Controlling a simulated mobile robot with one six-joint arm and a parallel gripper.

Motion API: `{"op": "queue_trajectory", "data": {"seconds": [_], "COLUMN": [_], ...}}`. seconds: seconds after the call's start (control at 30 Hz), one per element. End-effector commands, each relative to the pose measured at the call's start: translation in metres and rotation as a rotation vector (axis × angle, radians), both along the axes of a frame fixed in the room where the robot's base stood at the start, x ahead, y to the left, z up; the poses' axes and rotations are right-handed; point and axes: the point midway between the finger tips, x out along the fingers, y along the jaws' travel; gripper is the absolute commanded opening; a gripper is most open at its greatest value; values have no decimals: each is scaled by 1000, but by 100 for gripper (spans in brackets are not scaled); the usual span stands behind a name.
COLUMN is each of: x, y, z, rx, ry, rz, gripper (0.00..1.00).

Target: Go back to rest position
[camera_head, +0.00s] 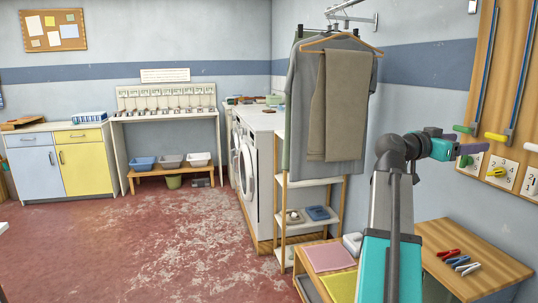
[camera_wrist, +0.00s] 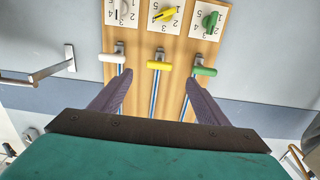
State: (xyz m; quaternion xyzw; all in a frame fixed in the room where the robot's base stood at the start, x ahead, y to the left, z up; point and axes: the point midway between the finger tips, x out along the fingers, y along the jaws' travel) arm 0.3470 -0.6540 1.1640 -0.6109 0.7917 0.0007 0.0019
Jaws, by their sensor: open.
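My gripper (camera_head: 474,148) is raised at the right in the head view, in front of a wooden wall panel (camera_head: 502,60). In the wrist view my gripper (camera_wrist: 158,82) has its two dark purple fingers spread wide with nothing between them. Beyond the fingertips are a white handle (camera_wrist: 112,58), a yellow handle (camera_wrist: 159,66) and a green handle (camera_wrist: 204,71) on rods. The yellow handle lines up with the gap between the fingers. The fingers look apart from the handles, though the exact distance cannot be told.
Numbered dial plates (camera_head: 499,172) sit on the panel. Below my arm is a wooden table (camera_head: 475,245) with red and blue clips (camera_head: 449,253). A rack with hanging clothes (camera_head: 338,105) and a washing machine (camera_head: 250,165) stand left of my arm. The red floor (camera_head: 150,245) is clear.

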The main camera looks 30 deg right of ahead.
Motion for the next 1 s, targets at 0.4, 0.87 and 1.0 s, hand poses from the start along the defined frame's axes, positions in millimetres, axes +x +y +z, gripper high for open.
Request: {"op": "queue_trajectory", "data": {"seconds": [0.4, 0.87, 1.0], "x": [92, 209, 236], "y": [19, 70, 93], "z": [-45, -176, -220], "rx": [68, 219, 275], "ry": [66, 199, 233], "rz": [112, 274, 322], "gripper": [69, 69, 69]}}
